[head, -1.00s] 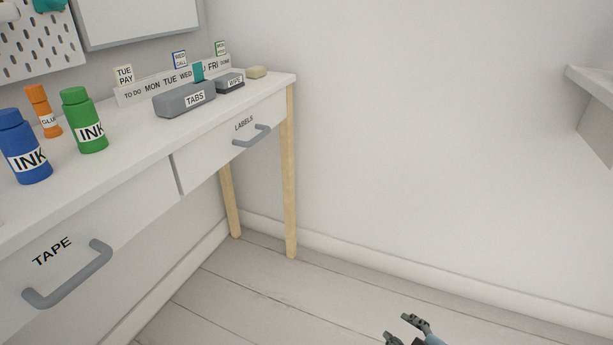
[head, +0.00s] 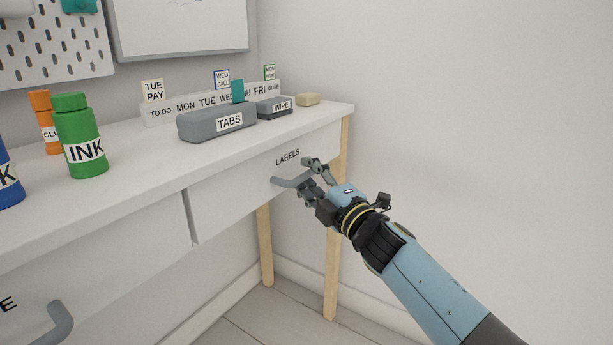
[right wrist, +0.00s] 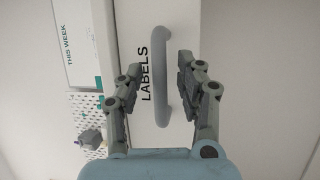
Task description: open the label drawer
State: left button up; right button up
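The LABELS drawer (head: 235,194) is in the desk front, at the middle of the head view, and looks closed. Its grey bar handle (head: 287,183) is partly hidden by my right gripper (head: 308,177). In the right wrist view, the handle (right wrist: 161,75) runs up and down between the two spread fingers of the right gripper (right wrist: 158,80), with gaps on both sides. The word LABELS shows left of the handle there. The right gripper is open and holds nothing. My left gripper is in neither view.
On the desktop (head: 140,160) stand a TABS box (head: 205,124), a WIPE box (head: 270,110), a day-label rack (head: 190,104) and a green INK bottle (head: 80,140). A second drawer's handle (head: 55,325) is at lower left. A desk leg (head: 334,270) stands below the right end.

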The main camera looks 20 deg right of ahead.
jog(key=shift+w+a+r, duration=0.1)
jog(key=shift+w+a, duration=0.05)
jog(key=shift+w, duration=0.4)
grip_shut()
